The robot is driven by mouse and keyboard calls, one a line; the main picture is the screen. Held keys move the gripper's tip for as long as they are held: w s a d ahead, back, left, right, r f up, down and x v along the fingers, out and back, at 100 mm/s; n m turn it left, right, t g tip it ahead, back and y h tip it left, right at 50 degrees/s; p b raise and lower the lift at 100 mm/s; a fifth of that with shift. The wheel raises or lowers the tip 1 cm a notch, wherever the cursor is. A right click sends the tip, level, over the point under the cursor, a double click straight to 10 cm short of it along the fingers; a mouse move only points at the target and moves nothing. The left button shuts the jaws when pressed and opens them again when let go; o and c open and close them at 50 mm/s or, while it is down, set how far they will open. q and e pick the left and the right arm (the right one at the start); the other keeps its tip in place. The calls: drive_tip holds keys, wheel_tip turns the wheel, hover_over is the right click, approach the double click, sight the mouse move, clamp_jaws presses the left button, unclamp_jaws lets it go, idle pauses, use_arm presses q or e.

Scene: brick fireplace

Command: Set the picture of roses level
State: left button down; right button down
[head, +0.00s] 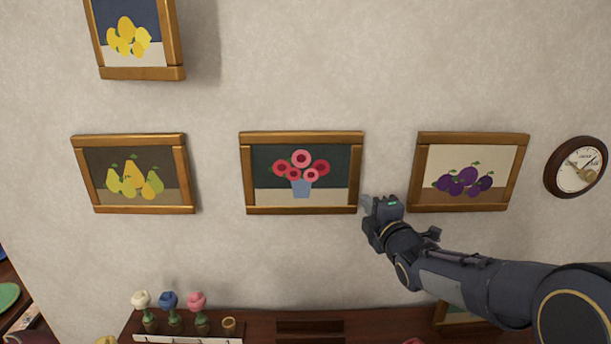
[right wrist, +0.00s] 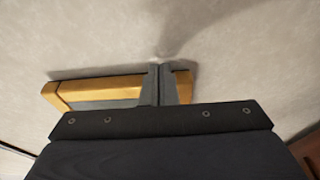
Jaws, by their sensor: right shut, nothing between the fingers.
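The picture of roses (head: 302,172) hangs in the middle of the wall, red and pink blooms in a blue vase inside a gold frame. Its top and bottom edges look about level in the head view. My right gripper (head: 367,203) is at the frame's lower right corner, shut and empty. In the right wrist view its closed fingers (right wrist: 160,84) overlap the end of a gold frame (right wrist: 105,90). I cannot tell whether they touch it. My left gripper is out of view.
A pears picture (head: 136,174) hangs left, a plums picture (head: 468,172) right, and a lemons picture (head: 138,40) upper left. A round clock (head: 577,167) is at far right. Below, a wooden shelf (head: 260,328) holds small flower pots (head: 174,320).

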drive_tip(key=shift+s+d+b, duration=0.1)
drive_tip(key=shift+d+b, duration=0.2)
drive_tip(key=shift+d, duration=0.55)
drive_tip(key=s+b, duration=0.2)
drive_tip(key=s, duration=0.5)
drive_tip(key=shift+s+d, duration=0.15)
drive_tip(key=shift+s, duration=0.25)
